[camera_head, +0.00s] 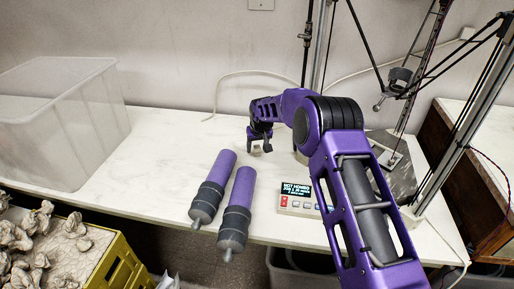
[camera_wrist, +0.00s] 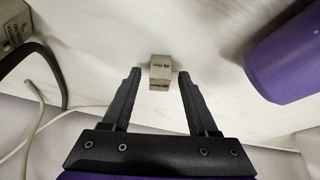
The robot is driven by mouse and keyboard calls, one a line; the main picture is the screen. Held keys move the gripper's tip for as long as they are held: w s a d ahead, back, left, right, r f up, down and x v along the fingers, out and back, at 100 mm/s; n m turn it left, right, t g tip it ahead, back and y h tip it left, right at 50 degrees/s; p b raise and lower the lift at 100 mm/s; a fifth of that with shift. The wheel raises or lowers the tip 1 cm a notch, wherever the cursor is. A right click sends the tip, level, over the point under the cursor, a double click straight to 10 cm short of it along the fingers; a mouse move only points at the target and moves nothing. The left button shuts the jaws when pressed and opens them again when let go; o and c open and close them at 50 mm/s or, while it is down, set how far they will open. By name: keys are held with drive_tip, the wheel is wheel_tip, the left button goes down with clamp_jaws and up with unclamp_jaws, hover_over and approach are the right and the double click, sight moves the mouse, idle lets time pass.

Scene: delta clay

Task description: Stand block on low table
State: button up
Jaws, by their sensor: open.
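A small beige block (camera_wrist: 160,73) with dark print on its faces rests on the white table top (camera_head: 150,165), seen in the wrist view. My gripper (camera_wrist: 158,75) is open, its two dark fingers to either side of the block. There are gaps on both sides, and I see no contact. In the head view my gripper (camera_head: 260,143) is low over the far middle of the table. The block is hard to make out there between the fingers. I cannot tell which of its sides is the long one.
Two purple and grey cylinders (camera_head: 213,185) lie left of my arm. A small control box (camera_head: 298,203) with a display sits in front of my gripper. A clear bin (camera_head: 60,125) stands at the left, and a tall rod frame (camera_head: 462,115) at the right. A pale cable runs behind.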

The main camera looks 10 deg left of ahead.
drive_tip(key=p+v, duration=0.1)
drive_tip(key=v, duration=1)
drive_tip(key=shift+r, duration=0.3)
drive_tip(key=shift+s, duration=0.15)
